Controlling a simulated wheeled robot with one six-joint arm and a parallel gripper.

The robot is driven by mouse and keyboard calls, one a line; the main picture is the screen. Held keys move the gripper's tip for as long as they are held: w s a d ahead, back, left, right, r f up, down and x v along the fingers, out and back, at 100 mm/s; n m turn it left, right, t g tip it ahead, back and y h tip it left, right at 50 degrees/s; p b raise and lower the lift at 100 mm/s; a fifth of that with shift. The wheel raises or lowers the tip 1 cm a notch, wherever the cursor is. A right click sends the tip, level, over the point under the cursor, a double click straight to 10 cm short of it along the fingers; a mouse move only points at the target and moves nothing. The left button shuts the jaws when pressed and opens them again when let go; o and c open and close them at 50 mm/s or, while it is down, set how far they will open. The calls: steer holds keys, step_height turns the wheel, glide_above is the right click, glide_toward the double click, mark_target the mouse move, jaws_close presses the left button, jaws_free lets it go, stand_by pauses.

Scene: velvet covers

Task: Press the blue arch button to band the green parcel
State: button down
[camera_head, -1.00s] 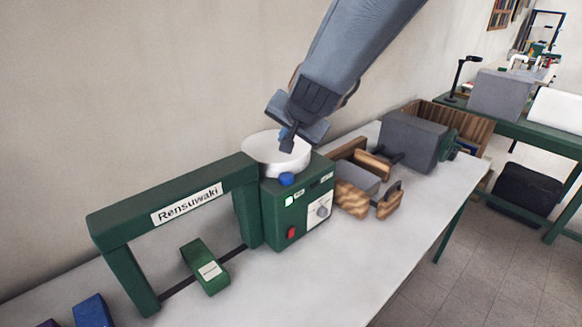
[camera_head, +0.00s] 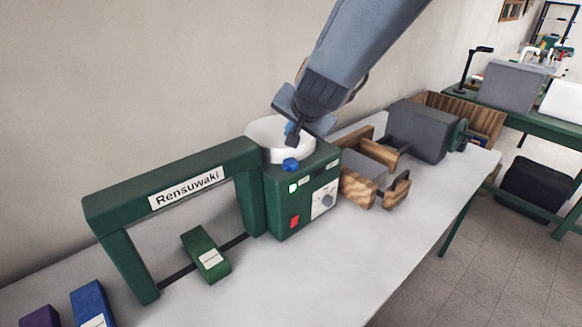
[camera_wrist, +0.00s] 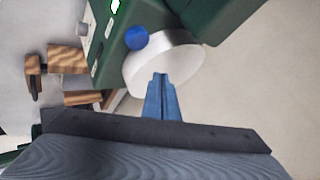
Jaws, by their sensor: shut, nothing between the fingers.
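The green banding arch (camera_head: 170,186), labelled "Rensuwaki", stands on the table at the left. Its green control box (camera_head: 300,200) joins it on the right. The blue button (camera_head: 291,165) sits on the box's top front edge, and it also shows in the wrist view (camera_wrist: 137,38). A white round reel (camera_head: 268,131) is on the box, beside the button. The green parcel (camera_head: 206,254) lies under the arch across a dark strip. My gripper (camera_head: 290,138) is shut and empty, just behind and above the button; in the wrist view its fingertips (camera_wrist: 160,76) overlap the white reel.
A purple parcel (camera_head: 40,317) and a blue parcel (camera_head: 89,304) lie at the lower left. A wooden vise (camera_head: 374,175) and a grey motor (camera_head: 420,130) stand right of the box. The table front is bare.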

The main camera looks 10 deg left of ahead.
mark_target(290, 161)
steer(key=shift+f+b, duration=2.25)
steer(key=shift+f, duration=0.45)
steer(key=shift+f, duration=0.1)
steer(key=shift+f+b, duration=0.25)
steer(key=shift+b, duration=0.1)
steer(key=shift+s+f, duration=0.1)
steer(key=shift+s+d+f+b, duration=0.1)
steer(key=shift+s+f+b, duration=0.15)
steer(key=shift+f+b, duration=0.2)
steer(key=shift+s+d+f+b, duration=0.1)
steer(key=shift+s+f+b, duration=0.15)
steer(key=shift+f, duration=0.2)
stand_by(0.4)
steer(key=shift+w+a+f, duration=0.1)
steer(key=shift+w+a, duration=0.1)
steer(key=shift+w, duration=0.1)
